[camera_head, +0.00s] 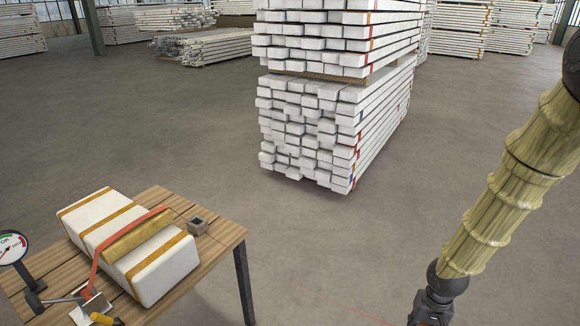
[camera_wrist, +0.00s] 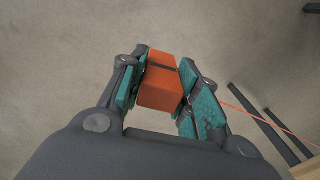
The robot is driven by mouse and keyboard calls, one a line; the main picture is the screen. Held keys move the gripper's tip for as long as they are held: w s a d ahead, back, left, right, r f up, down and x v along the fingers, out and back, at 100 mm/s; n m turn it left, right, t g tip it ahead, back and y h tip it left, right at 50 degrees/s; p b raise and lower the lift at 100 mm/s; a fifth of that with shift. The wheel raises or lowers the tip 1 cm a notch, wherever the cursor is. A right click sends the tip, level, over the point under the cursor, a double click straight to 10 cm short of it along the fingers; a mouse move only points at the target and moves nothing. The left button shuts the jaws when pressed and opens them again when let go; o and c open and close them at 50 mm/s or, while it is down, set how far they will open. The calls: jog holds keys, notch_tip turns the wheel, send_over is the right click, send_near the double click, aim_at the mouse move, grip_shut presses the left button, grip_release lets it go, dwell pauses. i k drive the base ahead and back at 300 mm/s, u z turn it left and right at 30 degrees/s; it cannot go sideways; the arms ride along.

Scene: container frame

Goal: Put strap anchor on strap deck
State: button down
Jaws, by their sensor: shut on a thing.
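An orange block with a dark slot across it, seemingly the strap anchor (camera_wrist: 160,88), sits between the teal-padded fingers of my gripper (camera_wrist: 162,72), which is shut on it. Bare floor shows behind it. In the head view only my arm and wrist show at the right; fingers and block are out of frame. The wooden table (camera_head: 222,238), whose slatted top may be the strap deck, stands at lower left, well left of my arm. On it lies a white box (camera_head: 165,270) with brown bands and a red strap (camera_head: 97,262) over it.
A small grey metal piece (camera_head: 197,226) sits near the table's back right corner. A gauge (camera_head: 12,247) and a yellow-handled tool (camera_head: 105,319) are at the left front. A thin red line (camera_wrist: 250,110) crosses the wrist view. Stacked white beams (camera_head: 310,130) stand behind; floor between is clear.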

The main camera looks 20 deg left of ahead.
aim_at(76, 280)
jog(key=u, duration=1.45)
